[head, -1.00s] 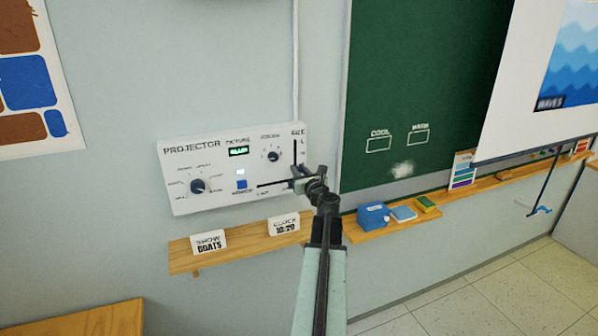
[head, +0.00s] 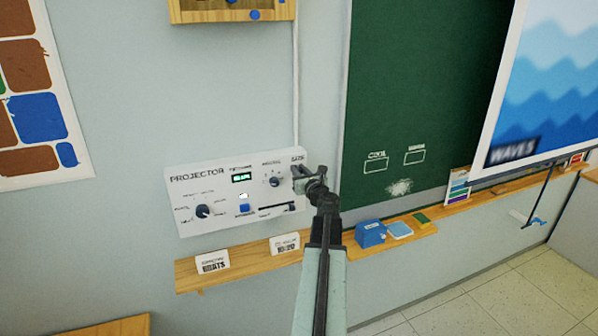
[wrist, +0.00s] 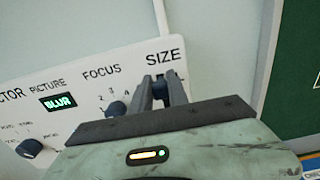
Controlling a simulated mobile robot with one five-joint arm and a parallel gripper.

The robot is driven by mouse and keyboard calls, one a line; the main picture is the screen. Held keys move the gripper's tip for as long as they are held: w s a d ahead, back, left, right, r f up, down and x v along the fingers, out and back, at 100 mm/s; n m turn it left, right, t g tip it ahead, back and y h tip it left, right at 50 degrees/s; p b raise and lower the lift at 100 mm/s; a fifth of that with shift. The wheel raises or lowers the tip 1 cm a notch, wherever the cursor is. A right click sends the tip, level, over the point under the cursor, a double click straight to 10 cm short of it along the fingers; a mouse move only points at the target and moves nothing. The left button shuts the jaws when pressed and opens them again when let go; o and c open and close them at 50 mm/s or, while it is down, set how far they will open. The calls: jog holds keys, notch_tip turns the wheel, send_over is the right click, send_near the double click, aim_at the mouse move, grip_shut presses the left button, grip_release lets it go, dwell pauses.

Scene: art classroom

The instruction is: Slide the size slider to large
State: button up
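The white projector panel (head: 225,213) is on the wall, with its SIZE slider at the right end under the SIZE label (wrist: 164,57). My gripper (head: 298,178) is at the upper part of that slider, just below the label. In the wrist view, the gripper's two fingers (wrist: 158,84) stand close together with a small dark piece between them, which looks like the slider knob. The fingers and hand hide most of the slider track, so the knob's exact mark cannot be read. The small green picture display (wrist: 58,103) reads BLUR.
Left of the slider are the focus dial (wrist: 116,109), a horizontal slider (head: 278,209) and a blue button (head: 244,208). A wooden shelf (head: 235,262) with two small signs is below. The chalkboard (head: 415,100) and its ledge with boxes are to the right.

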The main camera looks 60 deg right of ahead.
jog(key=o, duration=0.4)
jog(key=shift+c, duration=0.2)
jog(key=shift+s+a, duration=0.1)
jog(key=v, duration=0.7)
jog(key=shift+s+a, duration=0.2)
jog(key=shift+s, duration=0.05)
